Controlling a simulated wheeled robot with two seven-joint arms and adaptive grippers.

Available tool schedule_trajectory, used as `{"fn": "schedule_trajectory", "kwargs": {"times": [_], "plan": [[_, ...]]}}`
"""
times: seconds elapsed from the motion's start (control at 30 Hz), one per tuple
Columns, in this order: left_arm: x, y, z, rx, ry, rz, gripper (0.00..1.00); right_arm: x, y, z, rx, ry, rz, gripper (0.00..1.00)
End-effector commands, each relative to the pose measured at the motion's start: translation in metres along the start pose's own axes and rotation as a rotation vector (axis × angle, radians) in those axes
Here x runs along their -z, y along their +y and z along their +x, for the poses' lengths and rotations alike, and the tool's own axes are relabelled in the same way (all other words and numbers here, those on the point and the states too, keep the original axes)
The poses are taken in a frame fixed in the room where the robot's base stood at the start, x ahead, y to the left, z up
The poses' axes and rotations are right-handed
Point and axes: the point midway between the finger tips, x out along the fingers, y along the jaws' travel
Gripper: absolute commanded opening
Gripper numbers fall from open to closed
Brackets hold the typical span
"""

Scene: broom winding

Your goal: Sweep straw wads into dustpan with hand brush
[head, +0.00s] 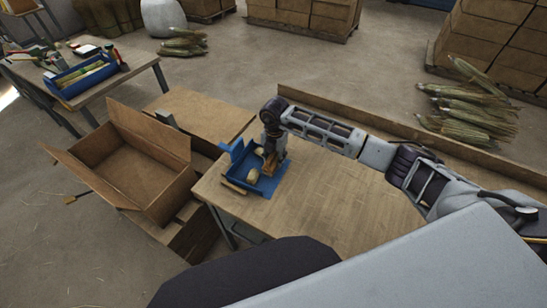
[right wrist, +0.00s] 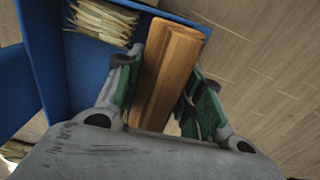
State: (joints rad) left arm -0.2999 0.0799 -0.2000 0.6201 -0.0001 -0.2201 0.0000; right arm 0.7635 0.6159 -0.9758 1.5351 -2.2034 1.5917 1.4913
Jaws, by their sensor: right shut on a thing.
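The blue dustpan (head: 268,187) lies on the left end of the wooden table, and it fills the left of the right wrist view (right wrist: 85,62). A pale straw wad (head: 253,176) sits in the dustpan, and another pale wad (head: 259,152) shows close to my gripper. My right gripper (head: 271,156) is shut on the wooden hand brush (right wrist: 172,68), at the dustpan's right side. My left gripper is not in view.
The table (head: 340,190) is clear right of the dustpan, with a raised ledge (head: 330,117) along its back. An open cardboard box (head: 130,170) stands left of the table. A side table (head: 85,85) with a blue tray is farther left.

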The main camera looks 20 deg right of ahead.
Motion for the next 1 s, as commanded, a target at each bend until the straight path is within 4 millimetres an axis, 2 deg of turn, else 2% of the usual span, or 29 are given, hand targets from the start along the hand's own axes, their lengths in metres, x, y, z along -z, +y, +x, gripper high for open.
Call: {"fn": "schedule_trajectory", "kwargs": {"times": [0.47,1.0], "plan": [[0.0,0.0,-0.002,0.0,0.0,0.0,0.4,0.0,0.0,-0.003,0.0,0.0,0.0,0.16],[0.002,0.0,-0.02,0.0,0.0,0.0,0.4,0.0,0.0,-0.029,0.0,0.0,0.0,0.16]]}}
